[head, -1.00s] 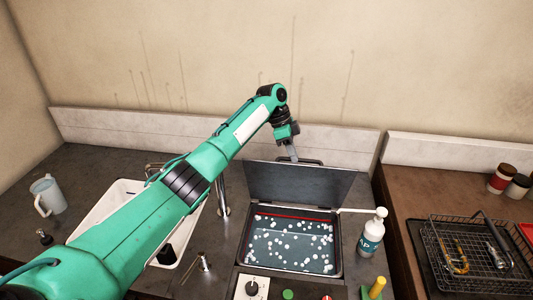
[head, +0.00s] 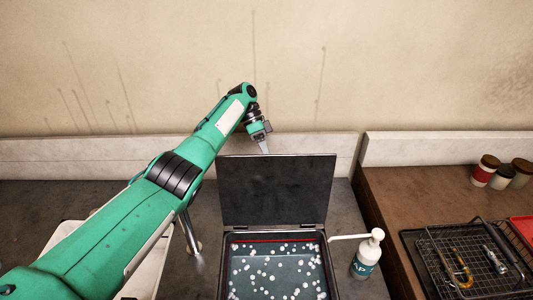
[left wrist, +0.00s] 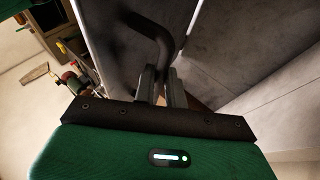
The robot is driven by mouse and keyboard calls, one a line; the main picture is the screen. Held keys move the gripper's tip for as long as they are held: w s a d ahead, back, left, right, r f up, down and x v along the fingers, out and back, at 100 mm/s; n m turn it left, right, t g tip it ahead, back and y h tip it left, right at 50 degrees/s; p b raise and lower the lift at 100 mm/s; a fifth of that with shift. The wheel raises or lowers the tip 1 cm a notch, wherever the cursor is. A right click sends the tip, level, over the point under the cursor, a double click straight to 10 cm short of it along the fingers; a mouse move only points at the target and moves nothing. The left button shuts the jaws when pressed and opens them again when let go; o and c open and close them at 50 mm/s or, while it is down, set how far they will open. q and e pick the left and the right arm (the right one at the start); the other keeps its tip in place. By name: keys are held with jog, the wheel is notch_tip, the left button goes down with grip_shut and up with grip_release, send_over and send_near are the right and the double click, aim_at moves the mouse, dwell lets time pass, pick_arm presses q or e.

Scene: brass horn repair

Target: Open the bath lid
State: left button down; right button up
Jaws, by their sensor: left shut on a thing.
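The bath lid (head: 277,190), a dark flat panel, stands raised at the back of the bath. The bath (head: 225,262) is open below it, with a red line inside its rim and white floating balls on the liquid. My left gripper (head: 265,146) is at the lid's top edge, its fingertips partly hidden behind it. In the left wrist view its fingers (left wrist: 161,86) are shut on the dark curved lid handle (left wrist: 158,36). The handle is hidden behind the lid in the head view. My right gripper is not in view.
A white pump bottle (head: 366,258) stands right of the bath, its spout pointing toward it. A tap (head: 190,232) and white sink (head: 150,270) are to the left. A wire basket (head: 470,262) and several jars (head: 485,170) are on the brown counter at right. The wall is close behind.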

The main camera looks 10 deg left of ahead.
pick_arm(q)
jog(key=shift+s+f, duration=0.2)
jog(key=shift+f, duration=0.25)
jog(key=c, duration=1.6)
grip_release()
jog(key=shift+o, duration=0.7)
jog(key=shift+w, duration=0.15)
notch_tip(320, 180, up, 20)
jog(key=p, duration=0.3)
jog(key=shift+p, duration=0.3)
